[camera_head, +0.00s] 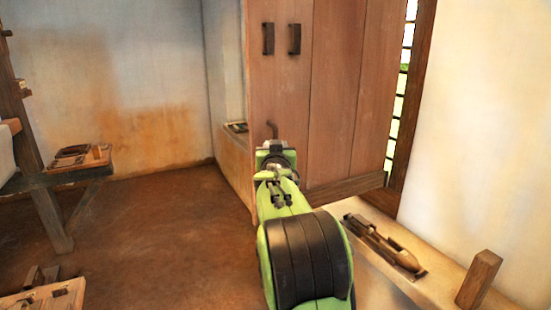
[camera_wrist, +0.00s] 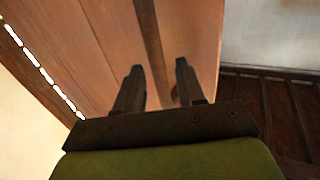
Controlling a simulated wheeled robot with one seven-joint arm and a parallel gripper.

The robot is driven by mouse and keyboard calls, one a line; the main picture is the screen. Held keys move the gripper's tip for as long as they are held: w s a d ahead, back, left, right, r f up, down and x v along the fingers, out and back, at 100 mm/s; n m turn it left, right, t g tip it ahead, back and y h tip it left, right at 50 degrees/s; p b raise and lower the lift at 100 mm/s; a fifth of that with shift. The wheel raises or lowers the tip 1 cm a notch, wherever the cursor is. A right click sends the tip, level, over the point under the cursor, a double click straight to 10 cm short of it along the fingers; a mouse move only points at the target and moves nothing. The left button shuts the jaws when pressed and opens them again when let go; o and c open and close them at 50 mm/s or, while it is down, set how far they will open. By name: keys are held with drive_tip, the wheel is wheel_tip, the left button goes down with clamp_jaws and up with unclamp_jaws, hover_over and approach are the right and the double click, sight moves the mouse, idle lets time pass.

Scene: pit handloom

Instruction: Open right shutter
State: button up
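The wooden shutter (camera_head: 337,95) is a tall panel of reddish-brown planks, standing out from the barred window (camera_head: 401,95) at the right. Two dark upright handles, a left one (camera_head: 268,38) and a right one (camera_head: 294,39), sit side by side near its upper left. My gripper (camera_head: 274,150) is in front of its lower left part, below the handles. In the wrist view my gripper (camera_wrist: 158,85) has its fingers apart, with the planks (camera_wrist: 105,40) and a darker wooden strip (camera_wrist: 152,45) beyond them. I cannot tell whether a finger touches the wood.
A ledge (camera_head: 440,292) at the lower right bears a wooden shuttle-like tool (camera_head: 385,242) and an upright wooden block (camera_head: 479,279). A dark wooden bench (camera_head: 85,173) with small items stands at the left. The brown floor (camera_head: 150,240) between is clear.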

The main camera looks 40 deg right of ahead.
drive_tip(key=v, duration=1.4)
drive_tip(key=shift+s+a, duration=0.1)
drive_tip(key=shift+a, duration=0.05)
